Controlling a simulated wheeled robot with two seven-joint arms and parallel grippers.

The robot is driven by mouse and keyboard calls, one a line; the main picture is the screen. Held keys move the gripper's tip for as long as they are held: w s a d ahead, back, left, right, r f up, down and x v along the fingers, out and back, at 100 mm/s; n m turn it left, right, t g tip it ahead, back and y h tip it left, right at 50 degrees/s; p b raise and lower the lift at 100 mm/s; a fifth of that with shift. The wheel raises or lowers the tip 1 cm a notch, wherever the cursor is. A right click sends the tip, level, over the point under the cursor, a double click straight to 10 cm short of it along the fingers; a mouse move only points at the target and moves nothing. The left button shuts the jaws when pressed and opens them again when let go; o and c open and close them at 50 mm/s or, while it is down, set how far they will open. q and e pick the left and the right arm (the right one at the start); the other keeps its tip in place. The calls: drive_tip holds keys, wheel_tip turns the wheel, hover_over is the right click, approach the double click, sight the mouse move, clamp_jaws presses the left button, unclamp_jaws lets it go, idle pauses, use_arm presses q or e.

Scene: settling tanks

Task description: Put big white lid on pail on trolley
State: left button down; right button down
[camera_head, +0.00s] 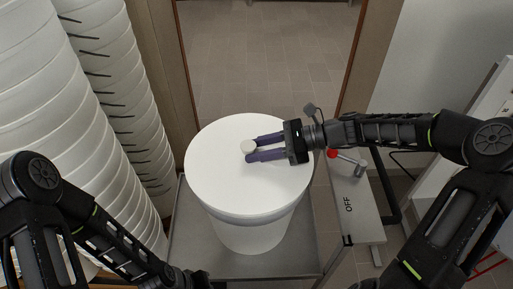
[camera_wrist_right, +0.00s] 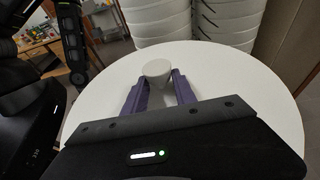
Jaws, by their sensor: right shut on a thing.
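The big white lid (camera_head: 225,180) is a round flat disc with a small pale knob (camera_head: 248,147) at its middle. It lies level over the white pail (camera_head: 250,237), its rim lined up with the pail's top; whether it is fully seated I cannot tell. The pail stands upright on the grey trolley (camera_head: 190,240). My right gripper (camera_head: 251,150) reaches in from the right, its two purple fingers shut on the knob. The right wrist view shows the knob (camera_wrist_right: 157,69) between the fingertips and the lid (camera_wrist_right: 105,95) below. My left arm enters at lower left, its fingers out of view.
Tall stacks of white pails (camera_head: 60,110) stand close on the left. Beyond the trolley, a doorway opens onto clear tiled floor (camera_head: 265,60).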

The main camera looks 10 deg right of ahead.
drive_tip(key=shift+f, duration=0.6)
idle(0.7)
idle(0.4)
drive_tip(key=shift+c, duration=2.2)
unclamp_jaws()
drive_tip(key=shift+r, duration=0.1)
wheel_tip(320, 180, up, 3)
drive_tip(key=p, duration=0.2)
drive_tip(key=shift+f+p, duration=0.2)
drive_tip(key=shift+p, duration=0.2)
drive_tip(key=shift+r+p, duration=0.65)
drive_tip(key=shift+r, duration=1.45)
